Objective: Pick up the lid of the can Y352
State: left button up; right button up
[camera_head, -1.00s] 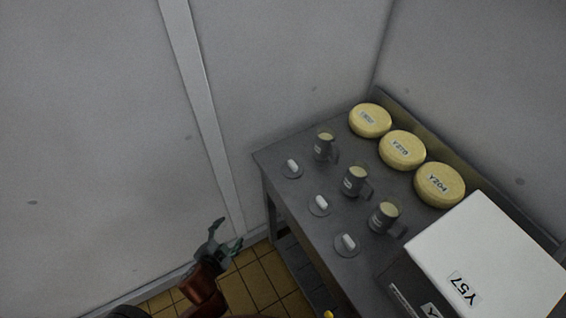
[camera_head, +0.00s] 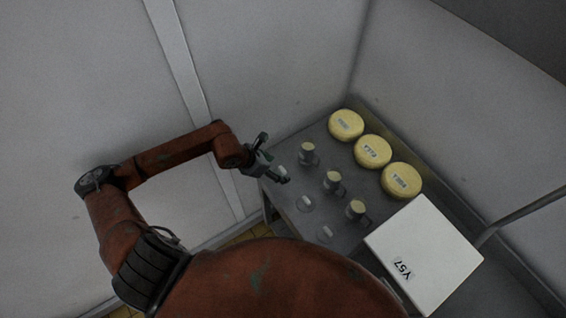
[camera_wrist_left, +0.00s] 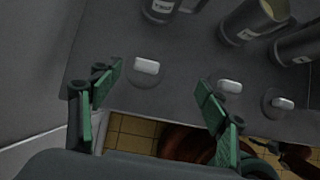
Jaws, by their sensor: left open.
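Three grey cans with labels stand in a row on the grey table (camera_head: 283,139): far can (camera_head: 307,153), middle can (camera_head: 333,181), near can (camera_head: 355,210). Their labels are too small to read, so I cannot tell which is Y352. Three flat round grey lids with white handles lie beside them: far lid (camera_wrist_left: 146,66), middle lid (camera_head: 305,203), near lid (camera_head: 325,233). My left gripper (camera_head: 274,160) is open and empty at the table's left corner. In the left wrist view its green fingers (camera_wrist_left: 158,80) appear on either side of the far lid, apart from it. My right gripper is not in view.
Several yellow round wheels, one of them the near wheel (camera_head: 401,180), line the back of the table. A white box (camera_head: 424,254) marked Y57 stands at the right. Pale walls stand close behind and left. Yellow tiled floor shows below the table edge.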

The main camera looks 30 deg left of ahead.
aim_at(282, 169)
pick_arm(q)
jog(key=shift+w+a+f+y, duration=0.2)
jog(key=shift+w+f, duration=0.15)
jog(key=shift+f, duration=0.15)
jog(key=shift+w+a+f+y, duration=0.1)
jog(key=shift+w+a+f, duration=0.15)
jog(key=shift+f, duration=0.25)
jog(key=shift+x, duration=2.7)
jog(key=shift+w+a, duration=0.1)
jog(key=shift+c, duration=0.4)
jog(key=c, duration=1.1)
